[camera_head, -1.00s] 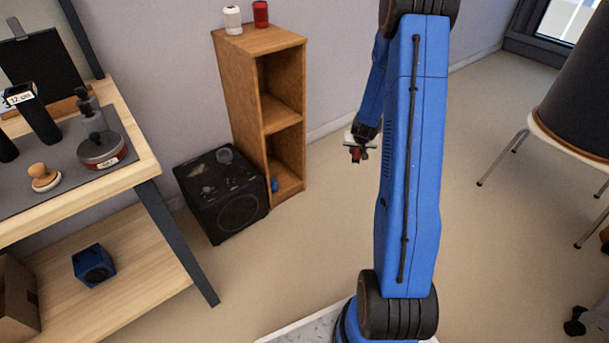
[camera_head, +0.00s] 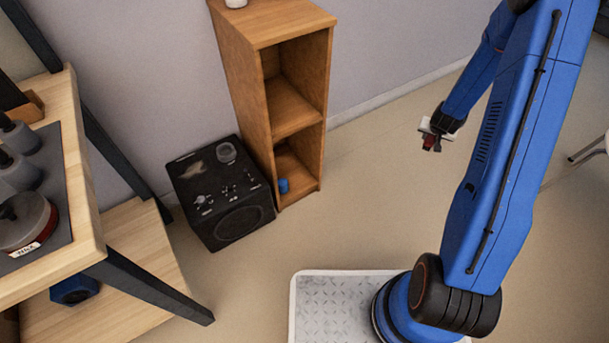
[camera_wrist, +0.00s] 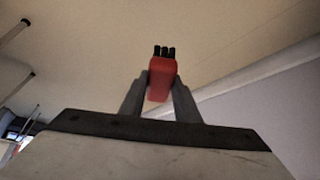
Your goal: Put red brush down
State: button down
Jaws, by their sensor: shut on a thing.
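The red brush (camera_wrist: 161,78) is a small red block with short black bristles, seen in the wrist view. My gripper (camera_wrist: 160,88) is shut on it, one finger on each side. In the head view, my gripper (camera_head: 431,143) hangs at the right with the red brush (camera_head: 429,142) small at its tip, in the air over the bare floor. It is apart from the wooden shelf and the black speaker box.
A narrow wooden shelf (camera_head: 228,68) with open compartments stands against the wall; a small blue item (camera_head: 283,186) is in its lower one. A black speaker box (camera_head: 187,198) sits beside it. A wooden workbench (camera_head: 88,200) is at left. Floor (camera_head: 375,190) right of the shelf is clear.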

jog(key=s+a+f+n+y, duration=0.15)
jog(key=a+f, duration=0.35)
jog(key=a, duration=0.6)
jog(key=s+a+f+n, duration=0.25)
jog(key=a+f, duration=0.25)
jog(key=a, duration=0.6)
jog(key=s+a+f+n+y, duration=0.1)
jog(key=s+a+f+n, duration=0.15)
jog(key=s+a, duration=0.55)
jog(key=s+a+f+n+y, duration=0.1)
jog(key=s+a+f, duration=0.4)
jog(key=a, duration=0.6)
jog(key=w+a+r, duration=0.1)
jog(key=w+a, duration=0.9)
jog(key=w, duration=0.5)
jog(key=shift+m, duration=0.25)
jog(key=shift+w+a+f, duration=0.1)
jog(key=shift+f, duration=1.05)
jog(key=shift+w+a+f, duration=0.1)
jog(key=shift+w+f, duration=0.05)
jog(key=shift+f, duration=1.05)
jog(key=shift+w+a+f, duration=0.1)
jog(key=shift+f, duration=1.05)
jog(key=shift+f, duration=0.1)
jog(key=c, duration=1.3)
grip_release()
jog(key=shift+c, duration=0.2)
